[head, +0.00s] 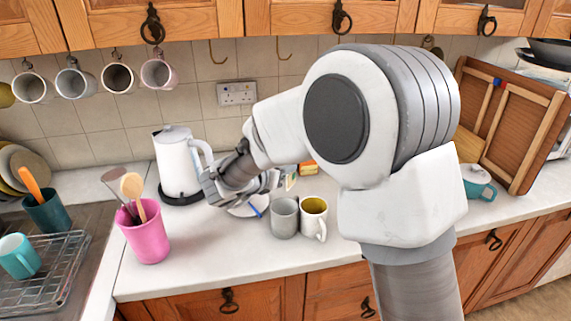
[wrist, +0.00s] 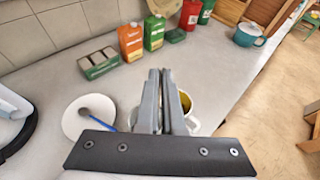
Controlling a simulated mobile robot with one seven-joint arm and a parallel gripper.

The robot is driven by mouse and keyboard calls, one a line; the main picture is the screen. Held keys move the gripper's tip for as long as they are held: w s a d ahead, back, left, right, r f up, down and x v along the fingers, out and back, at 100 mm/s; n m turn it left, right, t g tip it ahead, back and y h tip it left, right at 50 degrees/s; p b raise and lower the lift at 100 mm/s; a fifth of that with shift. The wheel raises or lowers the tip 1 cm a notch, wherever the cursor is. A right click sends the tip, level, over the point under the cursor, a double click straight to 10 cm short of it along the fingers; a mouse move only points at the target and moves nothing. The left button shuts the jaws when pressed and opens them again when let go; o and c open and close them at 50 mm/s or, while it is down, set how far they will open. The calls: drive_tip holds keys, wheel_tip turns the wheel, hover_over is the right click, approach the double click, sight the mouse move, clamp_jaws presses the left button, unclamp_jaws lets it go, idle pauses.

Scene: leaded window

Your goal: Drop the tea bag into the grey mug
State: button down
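The grey mug (head: 284,220) stands upright on the white counter, touching or very close to a white mug with a yellow inside (head: 314,222). My gripper (head: 238,190) is to the left of the grey mug in the head view, above the counter, with its tips partly hidden. In the wrist view my gripper's fingers (wrist: 165,75) are close together and look shut. They hide most of the grey mug there; the yellow-lined mug (wrist: 190,101) shows behind them on the right. I cannot make out the tea bag in either view, nor whether something thin is between the fingers.
A white saucer with a blue-handled spoon (wrist: 83,118) lies left of the mugs. A green compartment box (wrist: 97,63), an orange carton (wrist: 130,42) and a green carton (wrist: 154,32) stand behind. A kettle (head: 178,160) and pink utensil pot (head: 146,238) are left. Front counter is clear.

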sight(287, 182)
drive_tip(key=shift+f+b, duration=0.7)
drive_tip(key=shift+f, duration=1.45)
drive_tip(key=c, duration=1)
unclamp_jaws()
drive_tip(key=b+v, duration=0.1)
drive_tip(key=v, duration=1.6)
drive_tip(key=shift+s+r, duration=0.15)
drive_tip(key=shift+s, duration=0.1)
